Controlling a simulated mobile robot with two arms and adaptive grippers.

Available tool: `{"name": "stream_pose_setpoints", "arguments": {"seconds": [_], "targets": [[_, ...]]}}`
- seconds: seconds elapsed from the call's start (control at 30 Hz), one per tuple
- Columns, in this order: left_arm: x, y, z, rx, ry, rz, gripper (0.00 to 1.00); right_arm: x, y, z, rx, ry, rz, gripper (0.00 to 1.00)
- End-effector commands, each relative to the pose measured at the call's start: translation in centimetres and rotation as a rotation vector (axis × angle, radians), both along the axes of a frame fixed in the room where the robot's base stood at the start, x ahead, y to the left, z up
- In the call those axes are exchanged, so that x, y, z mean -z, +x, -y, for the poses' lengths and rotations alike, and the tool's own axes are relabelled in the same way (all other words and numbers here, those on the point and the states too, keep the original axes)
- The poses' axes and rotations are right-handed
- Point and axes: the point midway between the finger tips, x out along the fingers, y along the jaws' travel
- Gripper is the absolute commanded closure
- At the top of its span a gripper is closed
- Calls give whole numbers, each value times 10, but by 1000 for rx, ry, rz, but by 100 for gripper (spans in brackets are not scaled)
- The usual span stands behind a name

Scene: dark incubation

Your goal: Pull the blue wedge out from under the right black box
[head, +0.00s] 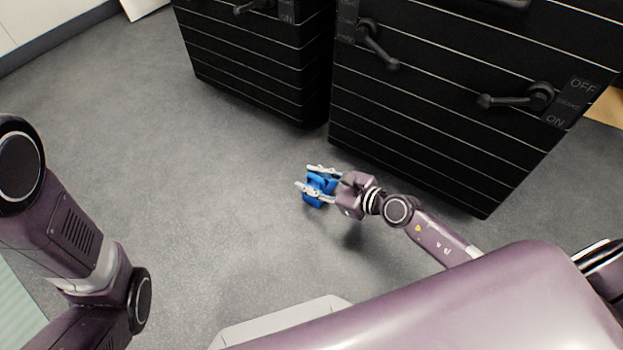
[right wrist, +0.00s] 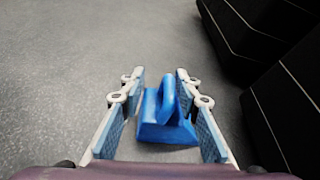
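The blue wedge (head: 319,188) lies on the grey floor in front of the black boxes, with bare floor between it and the right black box (head: 455,110). My right gripper (head: 304,178) is low at the floor, its two fingers on either side of the wedge. In the right wrist view the wedge (right wrist: 166,121), with its raised loop handle, sits between the open fingers (right wrist: 160,76). A gap shows at the left finger; the wedge is close to the right finger, and I cannot tell if they touch. My left gripper is out of view; only my left arm shows.
A left black box (head: 255,60) stands beside the right one, a narrow gap between them. Both carry black lever handles. The grey floor (head: 170,140) to the left is clear. A white cabinet stands at the far upper left.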

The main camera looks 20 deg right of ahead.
Motion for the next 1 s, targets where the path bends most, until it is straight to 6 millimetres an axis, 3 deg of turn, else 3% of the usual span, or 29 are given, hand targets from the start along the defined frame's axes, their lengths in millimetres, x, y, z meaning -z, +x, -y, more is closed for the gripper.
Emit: {"name": "stream_pose_setpoints", "arguments": {"seconds": [0.23, 0.7, 1.0], "targets": [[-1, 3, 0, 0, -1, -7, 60, -5, -7, 7, 2, -2, 2, 70], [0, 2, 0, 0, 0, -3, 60, -36, -76, 51, -1, -3, -2, 70], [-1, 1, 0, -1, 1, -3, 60, -45, -92, 61, -1, -1, -1, 70]]}}
